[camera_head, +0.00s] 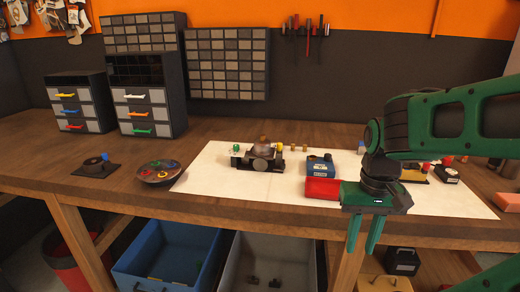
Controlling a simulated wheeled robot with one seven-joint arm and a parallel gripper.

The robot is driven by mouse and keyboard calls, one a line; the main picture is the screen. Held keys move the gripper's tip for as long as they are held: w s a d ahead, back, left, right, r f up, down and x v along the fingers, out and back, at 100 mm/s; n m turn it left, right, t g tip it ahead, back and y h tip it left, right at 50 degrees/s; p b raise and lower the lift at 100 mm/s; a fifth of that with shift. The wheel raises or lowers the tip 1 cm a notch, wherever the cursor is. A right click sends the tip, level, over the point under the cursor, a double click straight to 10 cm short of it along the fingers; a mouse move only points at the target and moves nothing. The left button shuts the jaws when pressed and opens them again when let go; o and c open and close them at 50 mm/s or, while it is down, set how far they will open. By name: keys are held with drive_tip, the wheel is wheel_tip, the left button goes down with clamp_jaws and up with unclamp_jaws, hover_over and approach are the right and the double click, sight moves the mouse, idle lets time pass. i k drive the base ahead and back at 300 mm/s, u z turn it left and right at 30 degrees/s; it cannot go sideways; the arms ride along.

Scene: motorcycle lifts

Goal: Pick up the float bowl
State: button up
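A dark carburetor-like assembly (258,158) stands on the white mat at the middle of the bench. A rounded brownish-grey piece (263,142) sits on top of it; it may be the float bowl, but it is too small to tell for sure. My gripper (363,245) hangs from the green arm at the right, fingers pointing down. Its two green fingers are apart with nothing between them. It appears in front of the bench's front edge, to the right of the assembly and well apart from it. My arm hides part of the mat's right side.
A white mat (225,185) covers the bench middle. A red box (322,189) and a blue box (320,166) stand between my gripper and the assembly. Several small brass pieces (292,147) stand behind. A round dish (157,172) of coloured parts is left. Bins lie below.

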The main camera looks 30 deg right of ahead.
sight(262, 145)
drive_tip(key=z, duration=1.7)
drive_tip(key=k, duration=0.8)
drive_tip(key=u, duration=1.35)
drive_tip(key=i, duration=1.15)
drive_tip(key=z, duration=0.05)
